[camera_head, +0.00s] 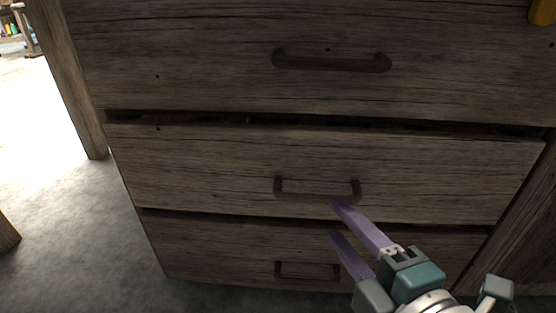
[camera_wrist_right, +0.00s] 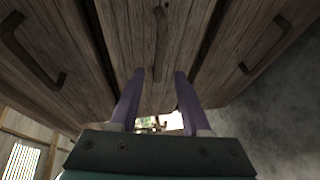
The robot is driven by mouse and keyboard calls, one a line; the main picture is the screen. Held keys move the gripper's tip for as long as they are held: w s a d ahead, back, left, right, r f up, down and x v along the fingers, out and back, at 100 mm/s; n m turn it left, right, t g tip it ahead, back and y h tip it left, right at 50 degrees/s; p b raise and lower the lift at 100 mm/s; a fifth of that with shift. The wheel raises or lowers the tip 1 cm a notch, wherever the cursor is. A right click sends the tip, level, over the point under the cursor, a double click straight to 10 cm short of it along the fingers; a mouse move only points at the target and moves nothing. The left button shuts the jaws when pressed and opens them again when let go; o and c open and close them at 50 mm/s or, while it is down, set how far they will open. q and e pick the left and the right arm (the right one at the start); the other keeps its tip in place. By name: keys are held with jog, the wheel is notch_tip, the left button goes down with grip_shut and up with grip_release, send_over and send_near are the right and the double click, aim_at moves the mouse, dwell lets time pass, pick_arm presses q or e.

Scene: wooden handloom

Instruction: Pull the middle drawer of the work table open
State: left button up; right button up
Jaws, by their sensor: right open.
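The work table's middle drawer (camera_head: 200,165) is a dark weathered wood front with a dark bar handle (camera_head: 318,196). It looks shut, with a dark gap along its top edge. My right gripper (camera_head: 337,220) is open and empty, its two purple fingers pointing at the drawer just below and in front of the handle's right half. In the right wrist view the middle handle (camera_wrist_right: 160,45) lies ahead of and between the open fingertips (camera_wrist_right: 159,75), apparently not touching them. My left gripper is not in view.
The top drawer (camera_head: 180,60) and bottom drawer (camera_head: 215,250) have similar handles above and below. A wooden leg (camera_head: 68,80) stands at the left. Grey floor (camera_head: 90,220) is clear left of the drawers. A yellow piece (camera_head: 541,12) shows at the top right.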

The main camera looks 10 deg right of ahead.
aim_at(321, 201)
jog(key=b+x, duration=0.3)
jog(key=x, duration=0.4)
jog(key=shift+w, duration=0.4)
grip_shut()
dwell(0.9)
